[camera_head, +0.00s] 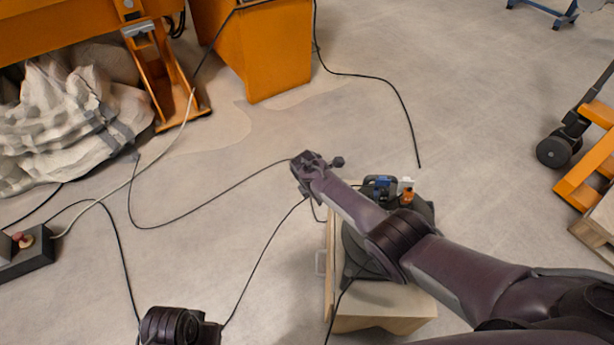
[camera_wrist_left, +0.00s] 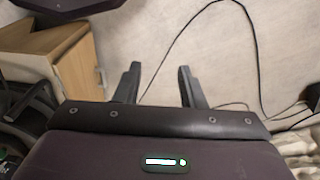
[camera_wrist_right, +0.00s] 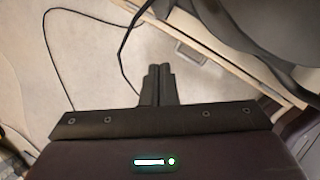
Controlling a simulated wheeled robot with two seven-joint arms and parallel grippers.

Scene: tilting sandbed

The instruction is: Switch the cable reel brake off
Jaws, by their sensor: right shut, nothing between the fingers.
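The cable reel (camera_head: 358,240) is a dark round drum standing at the wooden cabinet (camera_head: 385,310), partly hidden behind my right arm. It shows as a dark curved shape at the upper right of the right wrist view (camera_wrist_right: 270,28). I cannot make out the brake's lever or setting. My right gripper (camera_wrist_right: 158,84) is shut and empty, above the floor to the left of the reel and cabinet. Its hand shows in the head view (camera_head: 308,165). My left gripper (camera_wrist_left: 158,86) is open and empty; the head view shows only its wrist at the bottom.
A blue-and-black item (camera_head: 381,183) and a small orange-and-white item (camera_head: 407,190) sit by the reel's top. Black cables (camera_head: 215,200) cross the floor. A dark box with a red button (camera_head: 24,248) is at left; an orange machine (camera_head: 255,55) stands behind.

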